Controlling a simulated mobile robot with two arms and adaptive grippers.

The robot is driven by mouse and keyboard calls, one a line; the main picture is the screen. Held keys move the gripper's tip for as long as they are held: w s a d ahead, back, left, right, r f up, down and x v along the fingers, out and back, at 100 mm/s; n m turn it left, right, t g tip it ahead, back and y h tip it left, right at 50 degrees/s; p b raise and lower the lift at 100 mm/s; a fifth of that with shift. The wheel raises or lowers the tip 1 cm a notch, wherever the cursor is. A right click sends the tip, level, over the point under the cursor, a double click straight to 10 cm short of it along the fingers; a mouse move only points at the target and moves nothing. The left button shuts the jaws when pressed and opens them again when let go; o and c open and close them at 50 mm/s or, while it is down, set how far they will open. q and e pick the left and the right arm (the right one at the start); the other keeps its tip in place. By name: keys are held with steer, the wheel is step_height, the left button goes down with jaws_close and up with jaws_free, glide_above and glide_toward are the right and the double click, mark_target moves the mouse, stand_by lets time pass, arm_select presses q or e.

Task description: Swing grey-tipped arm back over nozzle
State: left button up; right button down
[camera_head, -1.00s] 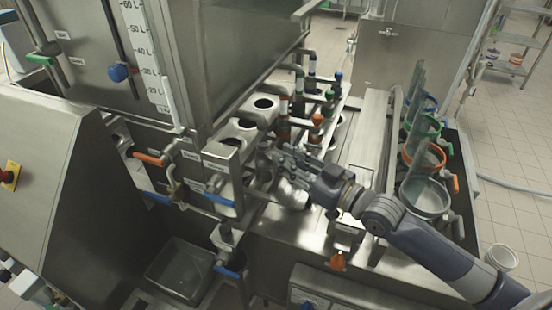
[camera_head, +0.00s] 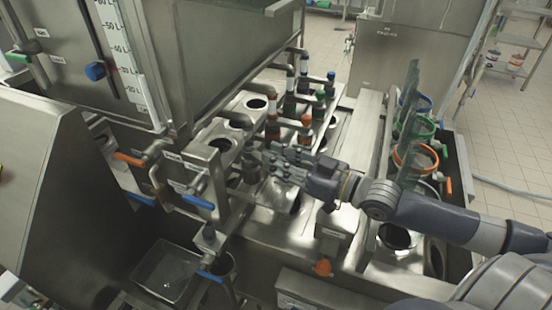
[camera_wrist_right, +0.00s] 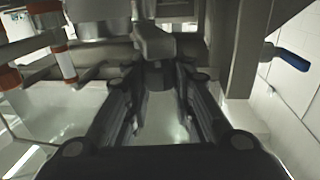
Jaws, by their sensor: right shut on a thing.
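My right gripper (camera_head: 268,163) is beside the steel block with round openings (camera_head: 236,124), low among the swing arms. In the right wrist view its fingers (camera_wrist_right: 158,88) are closed around the grey end of the grey-tipped arm (camera_wrist_right: 155,42). In the head view this arm is mostly hidden by the fingers. I cannot make out the nozzle for certain. My left gripper is not in view.
A blue-handled valve (camera_head: 198,201) and an orange-handled valve (camera_head: 130,159) stick out at the left. A steel tray (camera_head: 155,283) sits low in front. Jugs with coloured rims, one orange (camera_head: 415,158), stand at the right.

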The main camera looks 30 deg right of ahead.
steer(key=shift+f, duration=0.1)
steer(key=c, duration=1.6)
jaws_free()
steer(key=v, duration=0.7)
steer(key=shift+s+d, duration=0.25)
